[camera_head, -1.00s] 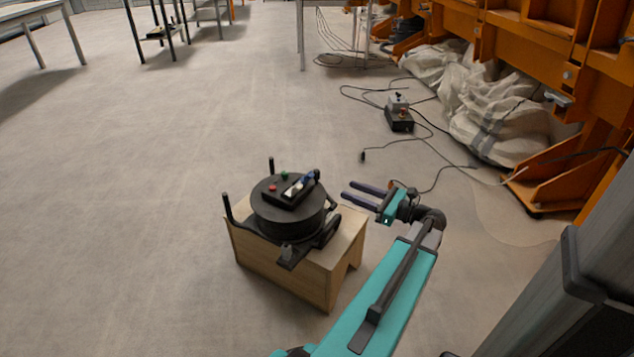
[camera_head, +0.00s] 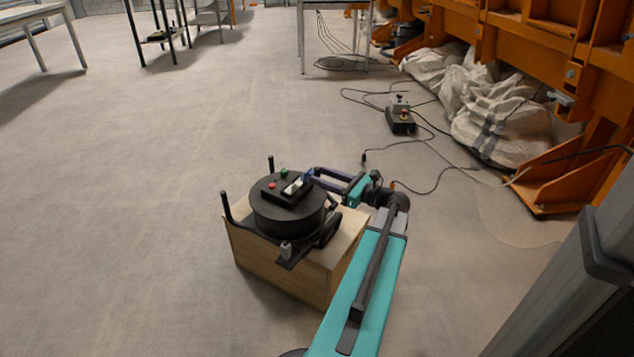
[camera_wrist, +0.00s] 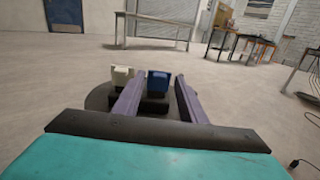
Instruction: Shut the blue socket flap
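The blue socket flap (camera_head: 307,177) is on the black panel on top of a round black drum. It seems to stand raised, but its exact angle is hard to tell. In the wrist view the blue flap (camera_wrist: 158,83) shows between my two purple fingers, beyond a dark block. My gripper (camera_head: 317,177) reaches in from the right, its fingers spread apart and its tips close beside the flap. Whether they touch it I cannot tell. The gripper also shows in the wrist view (camera_wrist: 159,76), with nothing clearly clamped.
A white flap (camera_wrist: 121,77) stands left of the blue one. A red button (camera_head: 271,184) and a green button (camera_head: 284,171) are on the panel. Cables and a control box (camera_head: 400,120) lie behind.

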